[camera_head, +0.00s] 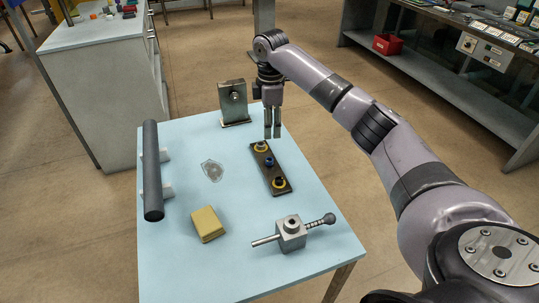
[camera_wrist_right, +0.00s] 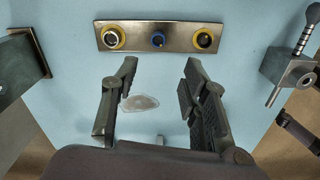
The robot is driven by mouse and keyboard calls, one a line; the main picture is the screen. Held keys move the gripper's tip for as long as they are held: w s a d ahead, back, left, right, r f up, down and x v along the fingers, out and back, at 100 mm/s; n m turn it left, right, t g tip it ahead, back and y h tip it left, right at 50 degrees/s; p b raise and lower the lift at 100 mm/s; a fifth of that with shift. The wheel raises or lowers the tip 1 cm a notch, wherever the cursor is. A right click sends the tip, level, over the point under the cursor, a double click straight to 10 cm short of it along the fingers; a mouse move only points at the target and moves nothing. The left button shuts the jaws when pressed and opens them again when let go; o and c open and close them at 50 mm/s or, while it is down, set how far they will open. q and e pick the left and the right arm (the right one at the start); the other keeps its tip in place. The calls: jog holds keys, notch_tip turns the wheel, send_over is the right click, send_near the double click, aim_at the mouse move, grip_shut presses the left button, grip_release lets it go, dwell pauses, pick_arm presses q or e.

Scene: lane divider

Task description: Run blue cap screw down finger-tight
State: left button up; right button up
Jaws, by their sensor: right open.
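A dark metal plate (camera_head: 270,170) lies on the light blue table; it also shows at the top of the right wrist view (camera_wrist_right: 130,47). The blue cap screw (camera_wrist_right: 158,39) sits at the plate's middle, and shows small in the head view (camera_head: 268,161). A yellow ring (camera_wrist_right: 111,45) with a pale, bluish centre is at one end, and a yellow ring (camera_wrist_right: 204,47) with a dark centre at the other. My right gripper (camera_head: 272,135) is open and empty, pointing down by the plate's far end. How far the screw is seated is unclear. My left gripper is not seen.
A metal bracket (camera_head: 234,103) stands behind the plate. A block with a ball-ended handle (camera_head: 291,234) is in front, a yellow box (camera_head: 207,224) front left. A dark bar (camera_head: 152,170) rests on supports at the left edge. A clear flat piece (camera_head: 212,171) lies left of the plate.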

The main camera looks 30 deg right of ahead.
send_over(270, 161)
notch_tip(270, 161, down, 4)
notch_tip(270, 161, down, 8)
jog(key=shift+s+a+r, duration=0.1)
jog(key=shift+s, duration=0.05)
jog(key=shift+f, duration=0.6)
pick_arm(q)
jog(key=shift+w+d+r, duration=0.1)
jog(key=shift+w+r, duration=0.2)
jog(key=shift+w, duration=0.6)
pick_arm(e)
grip_shut()
